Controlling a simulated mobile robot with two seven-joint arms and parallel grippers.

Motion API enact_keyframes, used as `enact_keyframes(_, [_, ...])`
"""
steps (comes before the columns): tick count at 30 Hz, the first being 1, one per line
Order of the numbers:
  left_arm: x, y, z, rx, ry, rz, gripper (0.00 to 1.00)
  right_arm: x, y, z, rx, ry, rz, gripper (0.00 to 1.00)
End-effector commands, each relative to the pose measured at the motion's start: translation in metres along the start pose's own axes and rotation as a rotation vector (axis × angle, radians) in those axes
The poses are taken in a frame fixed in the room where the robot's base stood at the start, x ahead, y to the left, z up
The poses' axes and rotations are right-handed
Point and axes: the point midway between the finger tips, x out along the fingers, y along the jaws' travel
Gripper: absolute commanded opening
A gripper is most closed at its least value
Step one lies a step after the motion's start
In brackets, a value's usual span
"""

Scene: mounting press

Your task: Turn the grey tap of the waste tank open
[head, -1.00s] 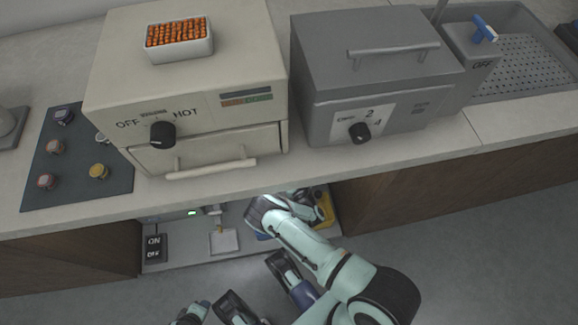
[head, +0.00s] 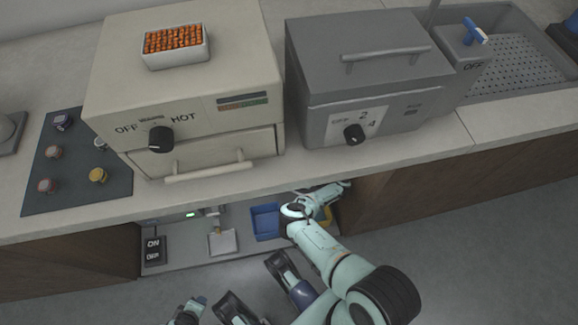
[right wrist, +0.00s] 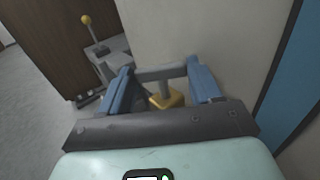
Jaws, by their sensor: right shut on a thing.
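The grey tap (right wrist: 160,74) shows in the right wrist view as a crossbar on a short stem above a yellow base (right wrist: 166,100). My right gripper (right wrist: 162,82) has its two blue fingers at either end of the bar and is shut on it. In the head view my right arm reaches under the counter, where the right gripper (head: 338,190) is small; the tap cannot be made out there. The tank body cannot be told clearly from its surroundings. A piece of my left arm (head: 190,312) shows at the bottom edge; its jaws are unclear.
In the right wrist view a yellow-knobbed lever (right wrist: 86,20) stands at the left and a blue surface (right wrist: 285,75) at the right. In the head view a blue bin (head: 265,222) and an ON/OFF switch box (head: 153,250) are under the counter (head: 420,165).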

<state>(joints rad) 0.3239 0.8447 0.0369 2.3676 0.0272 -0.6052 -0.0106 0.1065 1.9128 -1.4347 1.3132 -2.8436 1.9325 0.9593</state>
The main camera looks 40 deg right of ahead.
Motion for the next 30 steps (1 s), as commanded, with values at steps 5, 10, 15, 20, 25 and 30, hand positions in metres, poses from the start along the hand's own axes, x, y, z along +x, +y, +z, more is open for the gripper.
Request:
enact_keyframes(5, [0.0015, -0.0011, -0.0003, -0.001, 0.001, -0.002, 0.43, 0.0005, 0.0006, -0.0018, 0.003, 0.003, 0.026, 0.33])
enact_keyframes(10, [0.0015, -0.0014, 0.0006, -0.002, -0.002, -0.002, 0.43, 0.0007, 0.0006, -0.0014, 0.002, 0.002, 0.03, 0.33])
enact_keyframes(15, [0.0015, -0.0014, 0.0008, -0.001, -0.002, -0.002, 0.43, 0.0008, 0.0006, -0.0013, 0.002, 0.002, 0.03, 0.33])
enact_keyframes(20, [0.0015, -0.0014, 0.0009, -0.001, -0.002, -0.002, 0.43, 0.0008, 0.0005, -0.001, 0.002, 0.001, 0.029, 0.89])
enact_keyframes(25, [0.0014, -0.0013, 0.0009, -0.001, -0.002, -0.002, 0.43, 0.0006, -0.0001, -0.0004, 0.001, 0.0, 0.028, 0.89])
enact_keyframes(30, [0.0014, -0.0013, 0.0009, -0.001, -0.002, -0.002, 0.43, 0.0005, -0.0004, 0.0, 0.0, 0.0, 0.027, 0.89])
